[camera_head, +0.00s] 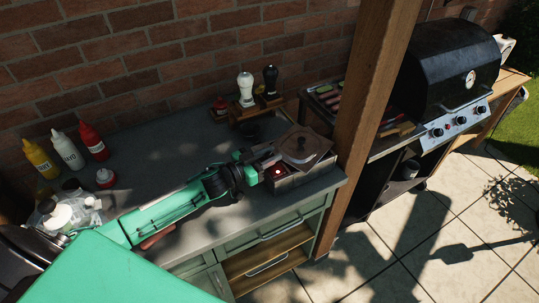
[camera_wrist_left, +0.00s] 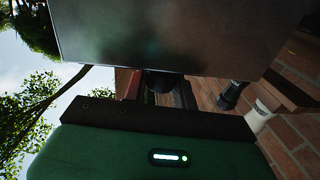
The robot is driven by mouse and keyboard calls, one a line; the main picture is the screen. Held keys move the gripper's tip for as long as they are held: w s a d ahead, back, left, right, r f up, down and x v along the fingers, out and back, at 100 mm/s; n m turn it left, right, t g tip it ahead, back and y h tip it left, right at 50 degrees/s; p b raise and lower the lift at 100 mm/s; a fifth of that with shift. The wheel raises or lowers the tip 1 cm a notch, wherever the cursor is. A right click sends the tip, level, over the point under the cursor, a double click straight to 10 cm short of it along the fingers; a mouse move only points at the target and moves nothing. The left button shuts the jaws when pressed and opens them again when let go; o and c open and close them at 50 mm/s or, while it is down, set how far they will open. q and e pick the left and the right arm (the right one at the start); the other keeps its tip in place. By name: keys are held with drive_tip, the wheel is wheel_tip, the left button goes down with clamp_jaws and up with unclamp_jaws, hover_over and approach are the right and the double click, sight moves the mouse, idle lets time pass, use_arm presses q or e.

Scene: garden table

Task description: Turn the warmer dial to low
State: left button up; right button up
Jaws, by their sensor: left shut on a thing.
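My left gripper (camera_head: 271,173) is at the warmer's left side. A dark round dial (camera_wrist_left: 164,83) shows between the fingers in the left wrist view, and the gripper is shut on it. In the head view the gripper hides the dial, and its setting marks cannot be read. My right gripper is not in view.
White and black mills (camera_head: 246,90) stand on a wooden rack behind the warmer. A wooden post (camera_head: 366,95) rises just right of it, with a grill (camera_head: 448,70) beyond. Sauce bottles (camera_head: 67,150) stand at the left. The middle counter (camera_head: 165,125) is clear.

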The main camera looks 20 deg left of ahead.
use_arm(q)
drive_tip(key=o, duration=0.9)
drive_tip(key=shift+o, duration=0.2)
drive_tip(key=shift+s+a+f, duration=0.15)
drive_tip(key=shift+s+a, duration=0.15)
drive_tip(key=shift+s, duration=0.2)
drive_tip(key=b+v, duration=0.4)
drive_tip(key=v, duration=0.8)
drive_tip(key=shift+s+a, duration=0.2)
drive_tip(key=shift+s, duration=0.05)
